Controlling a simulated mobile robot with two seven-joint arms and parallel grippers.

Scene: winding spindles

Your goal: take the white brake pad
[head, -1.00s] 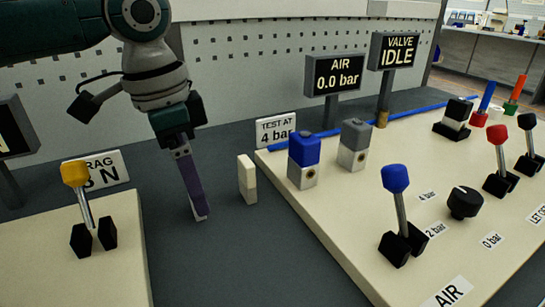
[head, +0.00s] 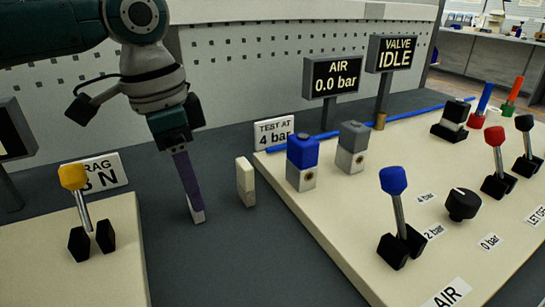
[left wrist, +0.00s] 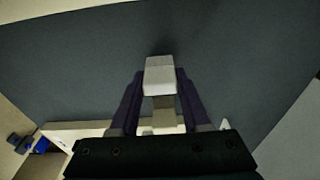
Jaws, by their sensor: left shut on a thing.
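My left gripper (head: 195,212) points down at the dark bench, its purple fingers close to the surface. In the left wrist view its fingers (left wrist: 160,95) are shut on a pale block, which looks like the white brake pad (left wrist: 160,74). In the head view only a small pale end of this pad (head: 198,217) shows below the fingers, so I cannot tell whether it touches the bench. A cream upright block (head: 245,182) stands on the bench just right of the gripper, apart from it. My right gripper is not in view.
A board with a yellow-knobbed lever (head: 75,178) lies to the left. To the right, a cream board (head: 330,215) carries blue and grey blocks, levers and a dial. AIR (head: 333,75) and VALVE (head: 391,54) displays stand behind. The dark bench in front is clear.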

